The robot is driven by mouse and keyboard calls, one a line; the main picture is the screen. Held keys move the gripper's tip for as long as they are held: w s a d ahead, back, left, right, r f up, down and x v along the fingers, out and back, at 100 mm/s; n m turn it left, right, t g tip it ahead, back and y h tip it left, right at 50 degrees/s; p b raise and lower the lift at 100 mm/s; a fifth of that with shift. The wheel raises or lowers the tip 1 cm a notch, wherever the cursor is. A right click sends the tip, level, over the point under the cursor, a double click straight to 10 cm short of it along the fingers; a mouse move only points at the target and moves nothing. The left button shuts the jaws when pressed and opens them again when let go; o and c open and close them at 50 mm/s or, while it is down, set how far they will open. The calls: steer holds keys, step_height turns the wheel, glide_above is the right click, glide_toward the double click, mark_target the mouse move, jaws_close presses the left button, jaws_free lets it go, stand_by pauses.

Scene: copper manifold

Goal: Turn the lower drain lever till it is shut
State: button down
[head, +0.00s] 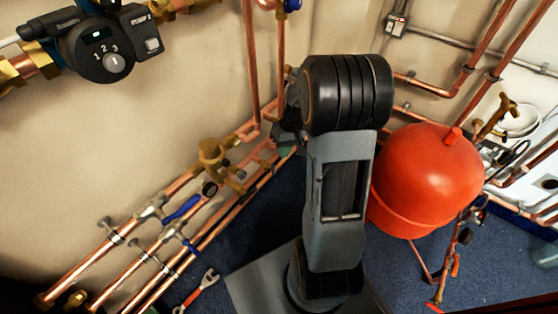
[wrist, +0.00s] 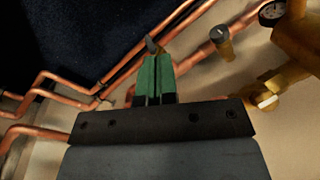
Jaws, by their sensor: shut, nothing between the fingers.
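My gripper (head: 285,151) is by the wall pipes at the centre of the head view, partly hidden by my arm. In the wrist view its green fingers (wrist: 155,78) are shut together and look empty. A small dark piece (wrist: 152,44) shows just beyond the fingertips; I cannot tell what it is or whether they touch it. In the head view a blue lever (head: 182,210) lies slanted along the wall pipes at lower left. A smaller blue lever (head: 189,246) is on a pipe below it. I cannot tell which one is the lower drain lever.
Copper pipes (wrist: 50,88) run close around my gripper. A grey capped fitting (wrist: 222,42) and a brass valve body (wrist: 298,42) are to its right in the wrist view. A red tank (head: 428,178) stands right of my arm. A wrench (head: 198,290) lies on the blue floor.

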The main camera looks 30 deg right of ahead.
mark_target(273, 170)
steer(key=w+d+f+n+t+y+p, duration=0.1)
steer(key=w+d+f+n+y, duration=0.15)
steer(key=d+f, duration=0.3)
steer(key=w+d+f+n+t+y+p, duration=0.1)
steer(key=w+d+f+n+y+p, duration=0.1)
steer(key=w+d+f+n, duration=0.3)
steer(key=s+a+r+b+x, duration=0.1)
steer(key=b+x, duration=0.2)
steer(key=x, duration=0.8)
steer(key=shift+s+a+r+m+b, duration=0.15)
steer(key=shift+s+a+m+b, duration=0.2)
steer(key=shift+s+m+b, duration=0.15)
steer(key=shift+h, duration=0.25)
steer(key=shift+s, duration=0.15)
steer(key=shift+a+y, duration=0.1)
steer(key=shift+y, duration=0.3)
